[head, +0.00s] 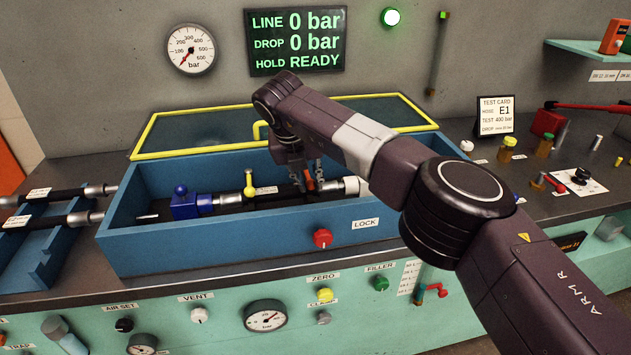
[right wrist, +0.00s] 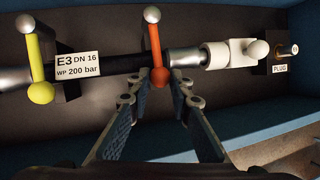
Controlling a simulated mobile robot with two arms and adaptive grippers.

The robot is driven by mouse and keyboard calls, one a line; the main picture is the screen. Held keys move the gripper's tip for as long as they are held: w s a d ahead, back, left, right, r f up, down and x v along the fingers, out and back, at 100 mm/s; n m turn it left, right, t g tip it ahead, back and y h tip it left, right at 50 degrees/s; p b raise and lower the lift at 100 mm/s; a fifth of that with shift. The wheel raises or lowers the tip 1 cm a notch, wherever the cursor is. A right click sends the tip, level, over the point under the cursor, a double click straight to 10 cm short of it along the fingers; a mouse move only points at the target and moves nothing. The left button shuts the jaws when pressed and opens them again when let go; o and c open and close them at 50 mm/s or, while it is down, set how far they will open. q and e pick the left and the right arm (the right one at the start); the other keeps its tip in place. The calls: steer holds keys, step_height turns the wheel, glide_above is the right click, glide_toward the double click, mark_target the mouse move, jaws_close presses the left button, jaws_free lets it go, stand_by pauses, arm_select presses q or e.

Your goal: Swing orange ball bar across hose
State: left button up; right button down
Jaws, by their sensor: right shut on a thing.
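In the right wrist view, the orange ball bar (right wrist: 155,45) lies across the black hose (right wrist: 115,60), with a silver knob at its top end and an orange ball at its lower end. My right gripper (right wrist: 161,84) is shut on the orange ball end, one finger on each side. In the head view the orange bar (head: 309,183) is a small patch by my right gripper (head: 306,178), inside the blue trough. The hose is labelled E3 DN 16, WP 200 bar. My left gripper is not in view.
A yellow ball bar (right wrist: 35,60) also crosses the hose, left of the label. A white fitting (right wrist: 225,54) and a plug (right wrist: 287,49) lie to the right. The blue trough (head: 240,240) walls surround the hose, and its yellow-framed lid (head: 200,132) stands open behind.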

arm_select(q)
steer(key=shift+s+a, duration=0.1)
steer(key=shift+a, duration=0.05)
arm_select(e)
steer(key=shift+a+r, duration=0.15)
steer(key=shift+a, duration=0.15)
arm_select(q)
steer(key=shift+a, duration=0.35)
arm_select(e)
steer(key=c, duration=1.7)
jaws_free()
steer(key=shift+c, duration=0.2)
steer(key=v, duration=1.2)
steer(key=shift+a, duration=0.1)
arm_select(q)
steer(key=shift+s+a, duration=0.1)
